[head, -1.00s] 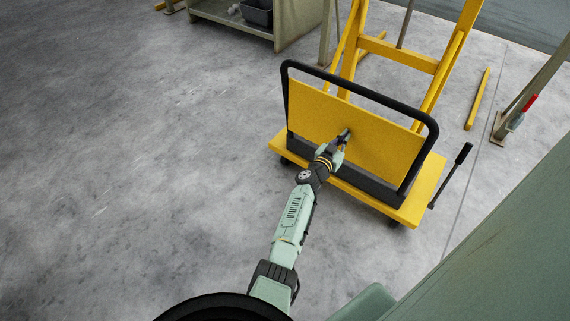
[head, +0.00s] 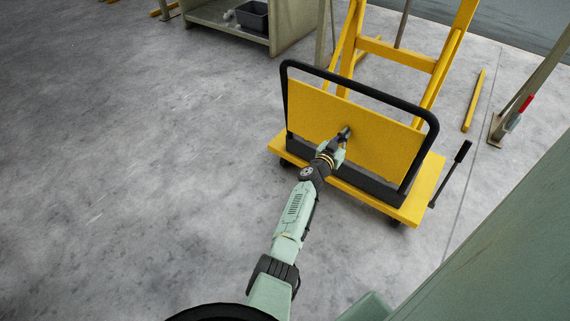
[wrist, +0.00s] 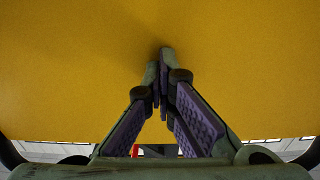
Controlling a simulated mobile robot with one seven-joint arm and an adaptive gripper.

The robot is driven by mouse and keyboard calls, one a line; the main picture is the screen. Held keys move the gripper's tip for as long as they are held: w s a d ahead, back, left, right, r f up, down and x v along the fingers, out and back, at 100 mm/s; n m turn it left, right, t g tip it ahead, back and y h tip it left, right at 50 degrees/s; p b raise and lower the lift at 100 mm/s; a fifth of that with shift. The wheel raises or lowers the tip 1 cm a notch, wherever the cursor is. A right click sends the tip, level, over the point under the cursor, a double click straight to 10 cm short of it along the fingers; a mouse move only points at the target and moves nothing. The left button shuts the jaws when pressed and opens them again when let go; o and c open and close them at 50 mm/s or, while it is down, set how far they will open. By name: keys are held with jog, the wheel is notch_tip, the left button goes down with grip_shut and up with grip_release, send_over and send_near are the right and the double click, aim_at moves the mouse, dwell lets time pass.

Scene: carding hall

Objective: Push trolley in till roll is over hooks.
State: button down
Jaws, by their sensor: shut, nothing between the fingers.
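The yellow trolley (head: 425,198) stands on the floor at right of centre in the head view. It has a black tubular push handle (head: 355,90) and an upright yellow panel (head: 385,138). My gripper (head: 346,132) is shut and empty, with its fingertips at the middle of the panel. In the wrist view the panel (wrist: 70,60) fills most of the picture, and the shut fingertips (wrist: 160,60) are at its surface, apparently touching. A yellow frame (head: 400,54) rises behind the panel. The till roll and the hooks cannot be seen in either view.
A black lever (head: 452,172) stands at the trolley's right. A yellow bar (head: 475,100) lies on the floor beyond, near a post foot with a red handle (head: 528,104). A bench with a dark bin (head: 254,16) stands at the back. The floor at left is clear.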

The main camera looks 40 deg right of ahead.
jog(key=s+b+x, duration=0.1)
jog(key=b+x, duration=0.8)
jog(key=shift+d, duration=0.45)
dwell(0.5)
jog(key=shift+w+f, duration=0.1)
jog(key=shift+w, duration=0.15)
jog(key=shift+b, duration=0.4)
